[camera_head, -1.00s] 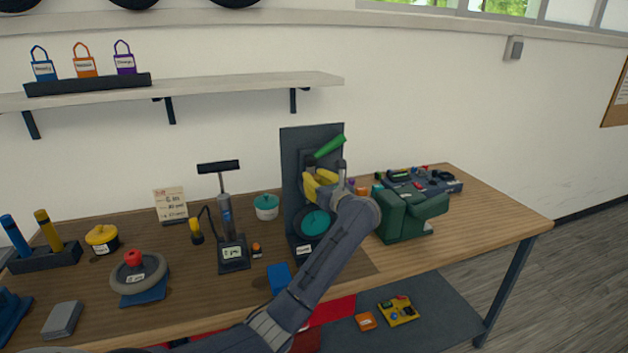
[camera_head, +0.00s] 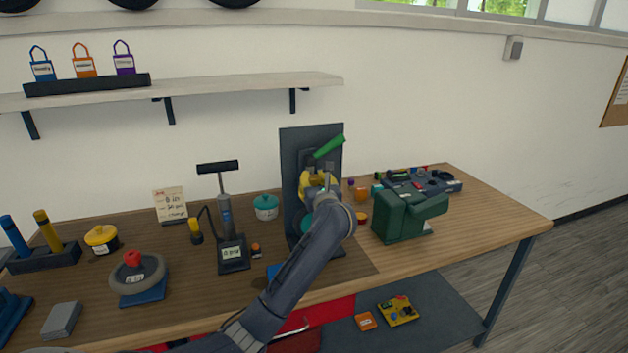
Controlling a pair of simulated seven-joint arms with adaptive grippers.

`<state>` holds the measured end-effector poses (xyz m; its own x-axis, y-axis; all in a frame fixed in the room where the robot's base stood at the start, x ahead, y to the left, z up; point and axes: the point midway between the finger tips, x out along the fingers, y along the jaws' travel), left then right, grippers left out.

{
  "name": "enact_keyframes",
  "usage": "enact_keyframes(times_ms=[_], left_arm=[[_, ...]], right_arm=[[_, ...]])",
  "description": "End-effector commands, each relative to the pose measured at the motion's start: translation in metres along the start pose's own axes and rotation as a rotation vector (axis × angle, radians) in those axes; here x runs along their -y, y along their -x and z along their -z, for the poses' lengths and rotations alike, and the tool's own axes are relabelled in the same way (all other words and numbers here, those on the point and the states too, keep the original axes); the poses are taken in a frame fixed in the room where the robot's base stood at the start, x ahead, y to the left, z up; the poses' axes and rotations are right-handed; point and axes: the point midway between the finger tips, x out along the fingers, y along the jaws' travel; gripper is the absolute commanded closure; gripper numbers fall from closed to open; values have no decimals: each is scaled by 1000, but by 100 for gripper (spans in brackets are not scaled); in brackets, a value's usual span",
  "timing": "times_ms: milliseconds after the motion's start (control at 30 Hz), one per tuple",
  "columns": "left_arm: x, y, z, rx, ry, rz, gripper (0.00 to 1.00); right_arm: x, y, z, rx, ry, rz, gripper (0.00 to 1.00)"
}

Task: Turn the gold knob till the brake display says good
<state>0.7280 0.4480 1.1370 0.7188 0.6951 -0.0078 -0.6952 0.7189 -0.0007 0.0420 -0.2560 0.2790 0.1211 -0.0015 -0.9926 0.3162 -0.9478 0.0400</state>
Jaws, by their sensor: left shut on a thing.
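A dark upright panel (camera_head: 293,150) stands at the back of the wooden bench, with a slanted green grip (camera_head: 328,147) near its top. A teal round part (camera_head: 306,223) low on the panel is mostly covered by my left arm. I cannot make out a brake display; the arm covers the panel's lower part. My right gripper is out of view.
A floor pump (camera_head: 225,215) with a small readout stands left of the panel, beside a teal pot (camera_head: 265,206). A green vise-like block (camera_head: 400,218) stands close on the right. A blue item (camera_head: 274,270) is partly behind my arm.

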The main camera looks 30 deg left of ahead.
Motion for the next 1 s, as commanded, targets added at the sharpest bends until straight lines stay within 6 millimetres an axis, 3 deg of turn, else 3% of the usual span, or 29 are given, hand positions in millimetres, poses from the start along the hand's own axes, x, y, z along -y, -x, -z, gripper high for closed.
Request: enact_keyframes(times_ms=[33, 533, 567, 600, 800, 1000], left_arm=[[1, 2, -10, 21, -6, 5, 100], [0, 2, -10, 23, -5, 6, 100], [0, 1, -10, 23, -5, 6, 72], [0, 1, -10, 23, -5, 6, 68], [-1, 1, -11, 23, -3, 4, 44], [-3, -1, -12, 24, 0, 0, 44]], right_arm=[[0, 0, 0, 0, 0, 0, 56], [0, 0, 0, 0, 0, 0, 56], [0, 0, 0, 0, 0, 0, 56], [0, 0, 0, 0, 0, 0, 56], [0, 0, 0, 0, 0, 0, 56], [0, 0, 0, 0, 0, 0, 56]])
